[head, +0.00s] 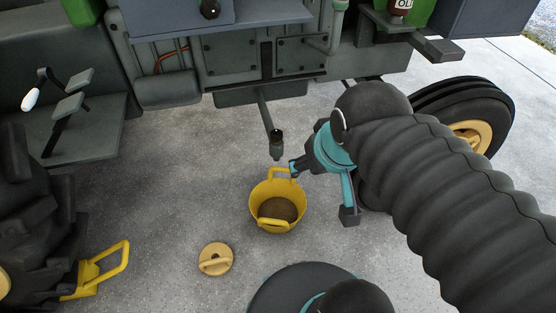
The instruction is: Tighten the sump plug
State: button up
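The tractor's grey underside (262,97) runs across the top of the head view. A grey bar or pipe (265,115) slopes down from it and ends in a dark collar with a pale tip (277,147). I cannot tell whether this is the sump plug or a tool on it; no plug shows clearly elsewhere. A yellow bucket (262,203) with brown contents stands on the floor just below the tip. My gripper (323,190), teal with dark fingertips, is open, its fingers spread wide. It is right of the bar's end and the bucket, with nothing seen between its fingers.
A yellow disc with a handle (215,259) lies on the floor. A front wheel (470,120) is behind my arm. Pedals (70,105) stick out upper left. Concrete floor (165,190) is clear left of the bucket.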

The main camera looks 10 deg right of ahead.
aim_at(276, 134)
jog(key=k, duration=1.4)
